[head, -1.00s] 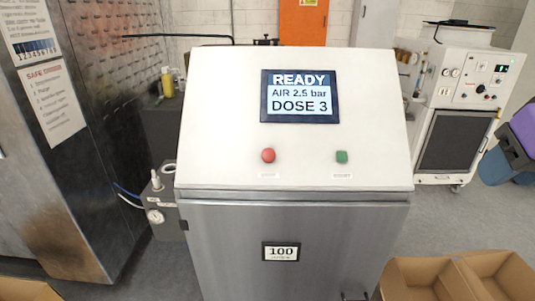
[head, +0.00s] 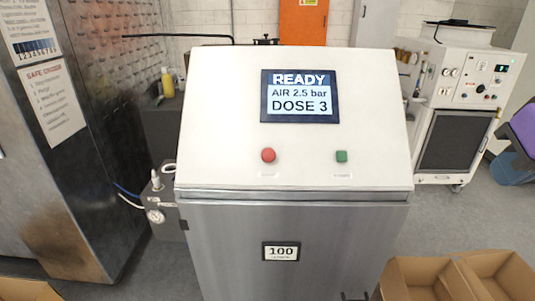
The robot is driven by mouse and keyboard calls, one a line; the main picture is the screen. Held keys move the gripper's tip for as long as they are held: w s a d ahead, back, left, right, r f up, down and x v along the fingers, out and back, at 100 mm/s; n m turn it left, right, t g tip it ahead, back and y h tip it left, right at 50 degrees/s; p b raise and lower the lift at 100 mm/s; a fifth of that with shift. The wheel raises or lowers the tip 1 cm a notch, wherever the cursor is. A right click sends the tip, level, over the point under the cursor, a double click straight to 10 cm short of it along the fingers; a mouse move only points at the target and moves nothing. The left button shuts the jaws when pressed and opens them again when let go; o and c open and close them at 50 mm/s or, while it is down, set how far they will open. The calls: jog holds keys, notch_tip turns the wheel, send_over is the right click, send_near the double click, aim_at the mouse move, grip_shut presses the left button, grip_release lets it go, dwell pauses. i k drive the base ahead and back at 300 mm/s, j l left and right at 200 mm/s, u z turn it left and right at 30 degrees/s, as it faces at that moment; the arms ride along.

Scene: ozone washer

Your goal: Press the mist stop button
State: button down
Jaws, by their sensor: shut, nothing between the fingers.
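A control console (head: 225,120) with a sloped white top and a grey metal front stands in the middle of the head view. The small labels under both buttons are too blurred to read. The display (head: 300,96) above them reads READY, AIR 2.5 bar, DOSE 3. Nothing covers or touches either button. I cannot make out my gripper in this view; a small dark shape at the bottom edge is too cut off to identify.
A small plate (head: 281,252) reading 100 is on the console's front. Open cardboard boxes (head: 412,271) stand at the lower right. A metal cabinet (head: 60,200) is at the left, a white machine (head: 455,110) at the back right. The space above the sloped panel is clear.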

aim_at(269, 155)
jog(key=j+z, duration=0.2)
jog(key=j, duration=0.2)
jog(key=k+j+z, duration=0.2)
jog(key=j, duration=0.2)
jog(key=j+z, duration=0.15)
jog(key=j, duration=0.25)
jog(key=k+j+z, duration=0.2)
jog(key=j, duration=0.2)
jog(key=k+j+z, duration=0.2)
jog(key=j, duration=0.15)
jog(key=k+j+z, duration=0.2)
jog(key=j, duration=0.15)
jog(key=i, duration=0.1)
